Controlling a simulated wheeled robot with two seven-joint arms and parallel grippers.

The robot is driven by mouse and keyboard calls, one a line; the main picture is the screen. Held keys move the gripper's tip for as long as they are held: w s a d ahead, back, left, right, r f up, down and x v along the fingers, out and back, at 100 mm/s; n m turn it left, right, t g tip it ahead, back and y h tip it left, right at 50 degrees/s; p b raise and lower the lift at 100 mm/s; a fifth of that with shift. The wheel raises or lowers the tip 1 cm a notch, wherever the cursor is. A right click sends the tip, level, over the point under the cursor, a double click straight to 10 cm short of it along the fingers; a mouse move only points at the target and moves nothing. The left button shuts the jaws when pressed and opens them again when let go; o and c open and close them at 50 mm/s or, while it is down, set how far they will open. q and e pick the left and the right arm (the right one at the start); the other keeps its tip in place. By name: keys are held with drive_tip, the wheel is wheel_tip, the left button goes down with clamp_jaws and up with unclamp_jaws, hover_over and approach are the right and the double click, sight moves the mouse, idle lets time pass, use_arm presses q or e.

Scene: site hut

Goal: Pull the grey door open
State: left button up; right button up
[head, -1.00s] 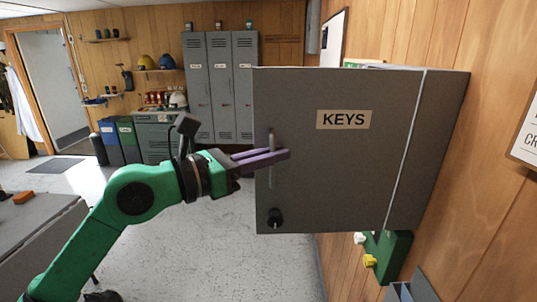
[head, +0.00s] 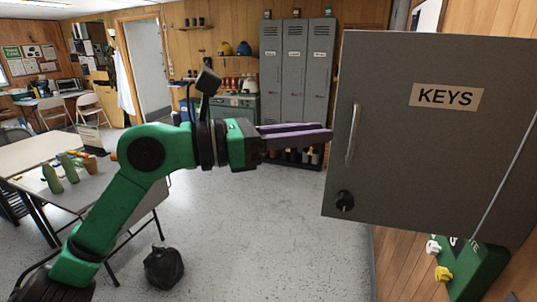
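The grey door (head: 420,150) carries a KEYS label and fills the right of the head view. It belongs to a box on the wood wall and looks shut. Its upright bar handle (head: 352,133) is near the door's left edge, with a black round knob (head: 344,201) below it. My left gripper (head: 328,134) comes in from the left with its purple fingers pointing at the door edge. The fingertips end just left of the handle in the picture, with nothing seen between them. The gap between the fingers is too small to judge. My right gripper is out of view.
A green box with white and yellow knobs (head: 468,268) is on the wall below the door. A table (head: 105,190) with bottles stands at left, a black bag (head: 164,267) on the floor beside it. Grey lockers (head: 297,85) stand behind. The floor between is clear.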

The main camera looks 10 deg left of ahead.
use_arm(q)
drive_tip(key=b+v, duration=0.2)
drive_tip(key=v, duration=0.4)
drive_tip(key=shift+s+a, duration=0.2)
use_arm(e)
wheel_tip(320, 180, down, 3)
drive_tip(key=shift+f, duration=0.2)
